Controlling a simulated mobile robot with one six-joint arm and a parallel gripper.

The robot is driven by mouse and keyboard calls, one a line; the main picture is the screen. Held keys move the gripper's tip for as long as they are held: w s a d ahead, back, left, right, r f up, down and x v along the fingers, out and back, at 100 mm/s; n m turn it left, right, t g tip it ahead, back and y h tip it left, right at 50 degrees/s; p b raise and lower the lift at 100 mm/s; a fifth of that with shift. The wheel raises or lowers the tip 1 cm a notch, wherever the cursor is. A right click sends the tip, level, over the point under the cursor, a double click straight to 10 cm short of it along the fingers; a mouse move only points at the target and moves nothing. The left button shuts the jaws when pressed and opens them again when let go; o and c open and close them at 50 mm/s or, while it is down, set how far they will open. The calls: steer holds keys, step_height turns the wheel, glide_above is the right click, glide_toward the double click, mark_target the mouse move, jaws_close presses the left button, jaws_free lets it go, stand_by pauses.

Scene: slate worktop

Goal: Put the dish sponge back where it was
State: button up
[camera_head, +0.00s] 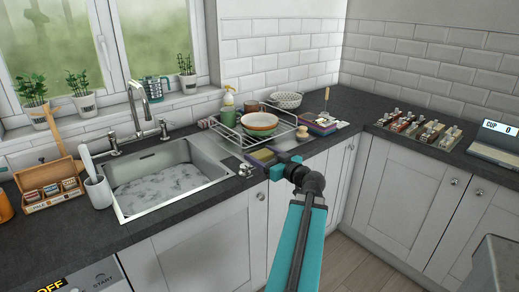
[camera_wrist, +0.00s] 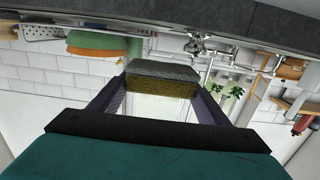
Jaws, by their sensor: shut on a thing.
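The dish sponge (camera_wrist: 160,85), yellow with a dark grey scouring side, is held between the two fingers of my gripper (camera_wrist: 158,98) in the wrist view, which looks upside down. In the head view my gripper (camera_head: 270,161) is shut on the sponge (camera_head: 262,155) near the counter's front edge, just right of the sink and in front of the dish rack. The exact gap between the sponge and the worktop cannot be told.
The sink (camera_head: 158,180) with foamy water lies to the left. The wire dish rack (camera_head: 240,138) holds stacked bowls (camera_head: 260,122). A small tray with a brush (camera_head: 322,124) stands to its right, and several small items fill a board (camera_head: 420,130) further right.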

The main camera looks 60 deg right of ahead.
steer(key=shift+w+d+f, duration=0.15)
steer(key=shift+w+d, duration=0.9)
steer(key=shift+d, duration=0.4)
steer(key=shift+w+d+f, duration=0.2)
steer(key=shift+w+d, duration=0.85)
steer(key=shift+d, duration=0.35)
steer(key=shift+w+d+f, duration=0.15)
steer(key=shift+w+d, duration=0.9)
steer(key=shift+d, duration=0.4)
steer(key=shift+w+d, duration=0.25)
steer(key=shift+d, duration=0.1)
steer(key=shift+f, duration=1.8)
steer(key=shift+f, duration=0.1)
steer(key=o, duration=1)
